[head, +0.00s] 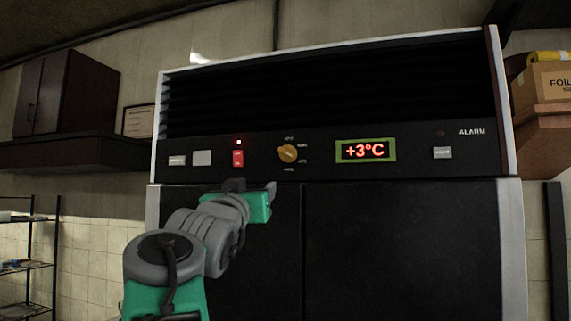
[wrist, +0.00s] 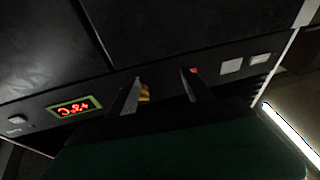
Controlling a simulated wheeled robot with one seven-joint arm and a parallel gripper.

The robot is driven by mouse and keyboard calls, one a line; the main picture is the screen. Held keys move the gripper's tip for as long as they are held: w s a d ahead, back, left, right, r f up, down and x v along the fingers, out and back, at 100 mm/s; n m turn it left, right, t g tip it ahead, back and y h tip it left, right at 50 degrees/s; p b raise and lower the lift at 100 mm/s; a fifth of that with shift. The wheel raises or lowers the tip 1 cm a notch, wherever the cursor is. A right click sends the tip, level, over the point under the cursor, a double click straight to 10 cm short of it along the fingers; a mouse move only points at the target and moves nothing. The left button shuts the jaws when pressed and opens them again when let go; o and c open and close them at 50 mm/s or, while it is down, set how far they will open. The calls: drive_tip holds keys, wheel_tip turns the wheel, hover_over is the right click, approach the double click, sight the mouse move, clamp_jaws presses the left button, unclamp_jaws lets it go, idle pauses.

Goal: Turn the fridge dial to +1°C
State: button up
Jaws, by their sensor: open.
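The fridge dial (head: 287,153) is a round orange-yellow knob on the black control panel, with small white markings around it. The red display (head: 365,150) to its right reads +3°C. My gripper (head: 256,187) is below and left of the dial in the head view, apart from it. In the wrist view, where the panel appears upside down, my gripper (wrist: 163,84) has its two fingers spread with nothing between them. The dial (wrist: 144,93) shows beside the left finger, which partly hides it. The display (wrist: 74,107) is tilted and hard to read there.
A lit red switch (head: 238,158) is left of the dial, with pale buttons (head: 202,158) beyond it. Another button (head: 442,153) is under the ALARM label. Black fridge doors (head: 405,245) are below the panel. A dark cabinet (head: 66,92) hangs at left; boxes (head: 540,90) are at right.

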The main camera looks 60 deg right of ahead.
drive_tip(key=m+g+h, duration=0.2)
approach(286, 155)
drive_tip(key=d, duration=0.2)
drive_tip(key=p+x, duration=0.1)
drive_tip(key=x, duration=0.1)
drive_tip(key=p+x, duration=0.1)
drive_tip(key=x, duration=0.2)
drive_tip(key=p+x, duration=0.2)
drive_tip(key=shift+w+r, duration=0.25)
drive_tip(key=shift+r, duration=0.1)
drive_tip(key=shift+w+d, duration=0.1)
drive_tip(key=shift+d, duration=0.2)
clamp_jaws()
